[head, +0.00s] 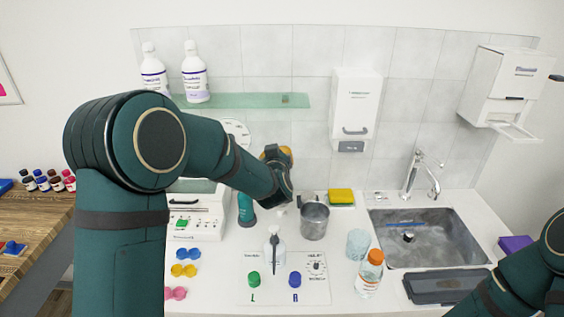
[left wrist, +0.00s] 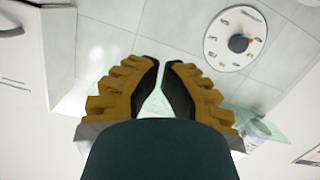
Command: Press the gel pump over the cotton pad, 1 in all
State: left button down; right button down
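A small whitish bottle (head: 275,248) with a dark, long part on its front stands on the counter in the head view; it looks like a pump bottle. A teal bottle (head: 246,210) stands behind it to the left. I cannot tell for certain which one is the gel pump. I cannot make out a cotton pad. My left gripper (head: 278,154) is raised above the counter behind these bottles, near the tiled wall. In the left wrist view its fingertips (left wrist: 160,63) nearly meet, with nothing between them. My right gripper is out of view; only its arm shows at lower right.
A metal cup (head: 314,219), clear glass (head: 358,244) and orange-capped bottle (head: 369,272) stand right of the whitish bottle. A panel (head: 312,290) with green and blue knobs lies in front. A sink (head: 450,240) is at right. A wall dispenser (head: 355,105) hangs behind.

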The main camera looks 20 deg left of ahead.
pick_arm(q)
jog(key=x, duration=0.3)
jog(key=f+x, duration=0.1)
jog(key=x, duration=0.6)
jog(key=shift+w+f+b, duration=0.1)
jog(key=shift+f+b, duration=0.2)
notch_tip(320, 180, down, 3)
jog(key=shift+w+d+r, duration=0.15)
jog(key=shift+r, duration=0.1)
jog(key=shift+w+d+f, duration=0.1)
jog(key=shift+d+f, duration=0.05)
jog(key=shift+f, duration=0.55)
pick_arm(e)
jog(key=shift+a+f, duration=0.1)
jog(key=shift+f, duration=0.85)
